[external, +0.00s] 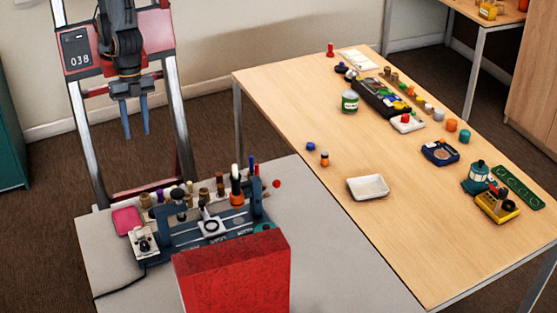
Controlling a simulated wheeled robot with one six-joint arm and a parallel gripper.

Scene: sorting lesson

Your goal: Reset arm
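My gripper (135,118) hangs pointing down at the upper left, in front of my red frame marked 038. Its two blue fingers are apart with a narrow gap, and nothing shows between them. It is above and behind the grey table (340,255), clear of the things on it. My arm's upper part is cut off by the top edge of the picture.
The grey table bears a red block (232,275), a blue-grey rack (185,232), a pink pad (127,221) and several small pieces. The wooden table (300,95) holds a white tray (367,187), a green can (350,101) and a black organizer (380,98).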

